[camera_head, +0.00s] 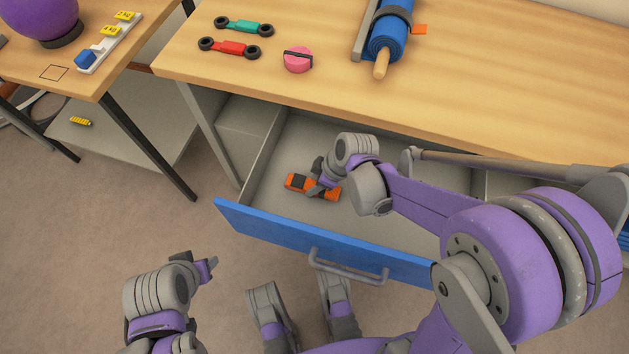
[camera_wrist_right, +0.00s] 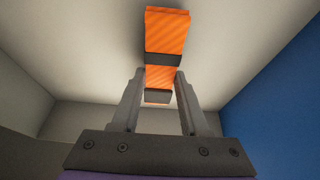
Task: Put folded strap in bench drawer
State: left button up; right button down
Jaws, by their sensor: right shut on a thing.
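The folded strap is orange with dark bands. It shows in the head view (camera_head: 297,181) inside the open bench drawer (camera_head: 260,219), near its left part. My right gripper (camera_head: 320,188) reaches into the drawer and is shut on the strap. In the right wrist view the strap (camera_wrist_right: 166,32) passes between the two fingers of the right gripper (camera_wrist_right: 160,78), over the pale drawer floor. I cannot tell whether the strap touches the floor. My left gripper (camera_head: 208,268) is outside the drawer at the lower left, and its finger opening is unclear.
The drawer has a blue front with a grey handle (camera_head: 348,268). On the bench top (camera_head: 480,100) lie a green item (camera_head: 243,26), a red item (camera_head: 232,47), a pink roll (camera_head: 298,60) and a blue roll (camera_head: 388,35). A side table (camera_head: 100,75) stands at the left.

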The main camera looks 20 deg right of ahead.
jog(key=shift+f+b, duration=0.3)
jog(key=shift+f, duration=0.05)
jog(key=shift+c, duration=1.7)
grip_release()
notch_tip(320, 180, up, 7)
jog(key=p, duration=0.5)
